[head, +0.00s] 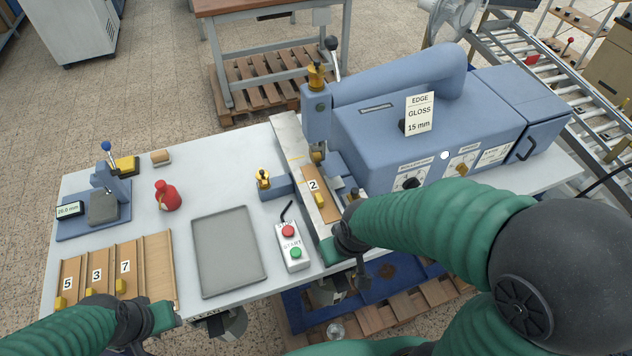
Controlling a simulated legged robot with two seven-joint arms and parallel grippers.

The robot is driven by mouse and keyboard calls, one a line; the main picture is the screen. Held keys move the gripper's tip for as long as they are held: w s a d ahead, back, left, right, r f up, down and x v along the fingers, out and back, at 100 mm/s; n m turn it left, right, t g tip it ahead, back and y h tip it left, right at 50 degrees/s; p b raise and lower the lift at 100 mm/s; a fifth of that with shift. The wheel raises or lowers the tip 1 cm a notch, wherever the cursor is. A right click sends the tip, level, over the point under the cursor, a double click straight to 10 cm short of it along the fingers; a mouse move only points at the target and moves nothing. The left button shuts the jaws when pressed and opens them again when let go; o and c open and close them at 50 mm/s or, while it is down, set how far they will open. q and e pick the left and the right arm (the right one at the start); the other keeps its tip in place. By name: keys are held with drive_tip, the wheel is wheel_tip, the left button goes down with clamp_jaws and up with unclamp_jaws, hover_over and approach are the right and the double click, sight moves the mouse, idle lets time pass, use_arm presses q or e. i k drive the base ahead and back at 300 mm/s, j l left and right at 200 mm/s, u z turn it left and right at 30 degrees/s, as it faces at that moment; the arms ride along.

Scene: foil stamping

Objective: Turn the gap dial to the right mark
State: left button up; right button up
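The blue stamping machine (430,125) stands at the back right of the table. Its front face has small white plates with dials; one carries a yellow knob (461,169) and another a dark knob (409,184).
A card (419,114) reads EDGE GLOSS 15 mm. A control box (292,246) has red and green buttons. A grey tray (227,252) is empty. Wooden pieces marked 5, 3 and 7 (97,275) lie left; a gauge (69,210) reads 20.0 mm. A red bottle (167,196) stands behind.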

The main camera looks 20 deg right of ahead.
sight(412, 183)
drive_tip(key=k+z, duration=0.45)
drive_tip(key=k+l+z, duration=0.15)
drive_tip(key=z, duration=0.3)
drive_tip(key=j+z, duration=0.35)
drive_tip(key=i+j+z, duration=0.1)
drive_tip(key=j+z, duration=0.25)
drive_tip(key=j, duration=0.15)
